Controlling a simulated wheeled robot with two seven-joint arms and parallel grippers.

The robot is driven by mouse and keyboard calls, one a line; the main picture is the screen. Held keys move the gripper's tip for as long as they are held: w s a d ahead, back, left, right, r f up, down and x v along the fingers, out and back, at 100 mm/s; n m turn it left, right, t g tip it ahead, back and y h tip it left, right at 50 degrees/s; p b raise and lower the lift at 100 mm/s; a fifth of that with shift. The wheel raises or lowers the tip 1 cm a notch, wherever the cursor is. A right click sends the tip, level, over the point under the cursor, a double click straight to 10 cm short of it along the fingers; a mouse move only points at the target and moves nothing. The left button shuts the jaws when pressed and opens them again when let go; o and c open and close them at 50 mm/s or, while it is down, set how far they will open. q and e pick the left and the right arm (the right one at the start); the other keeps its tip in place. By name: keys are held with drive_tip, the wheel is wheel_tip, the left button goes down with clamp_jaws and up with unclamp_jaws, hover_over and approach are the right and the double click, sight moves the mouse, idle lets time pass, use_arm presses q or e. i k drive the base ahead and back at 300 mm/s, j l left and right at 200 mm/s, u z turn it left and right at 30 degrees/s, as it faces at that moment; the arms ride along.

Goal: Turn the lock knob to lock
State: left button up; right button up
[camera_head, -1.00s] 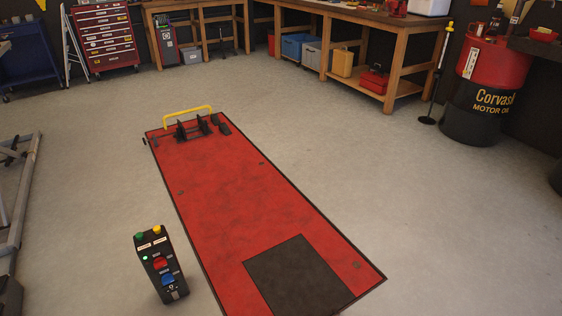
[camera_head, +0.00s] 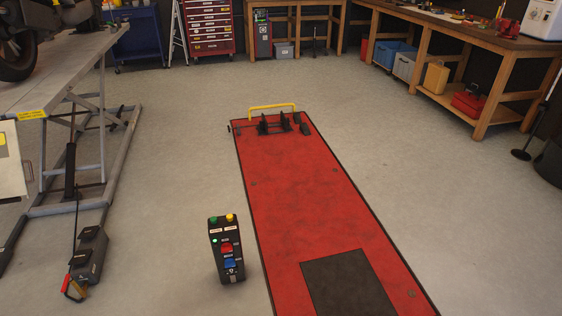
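A black control box (camera_head: 227,262) stands on the floor left of the red lift platform. It has a green and a yellow button on top, a lit green lamp, and a red and a blue knob or switch on its face. The labels are too small to read, so I cannot tell which knob is the lock knob or how it is set. The red lift platform (camera_head: 310,200) lies low on the floor with a yellow bar and black wheel clamp at its far end. Neither of my grippers is in view.
A raised grey lift (camera_head: 85,75) with a motorcycle wheel on it stands at the left. A dark grey box (camera_head: 90,255) with a cable sits by its base. Workbenches (camera_head: 480,55) and a red tool cabinet (camera_head: 208,28) line the back. Floor around the control box is clear.

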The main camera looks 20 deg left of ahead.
sight(229, 262)
drive_tip(key=u, duration=1)
drive_tip(key=i+j, duration=0.05)
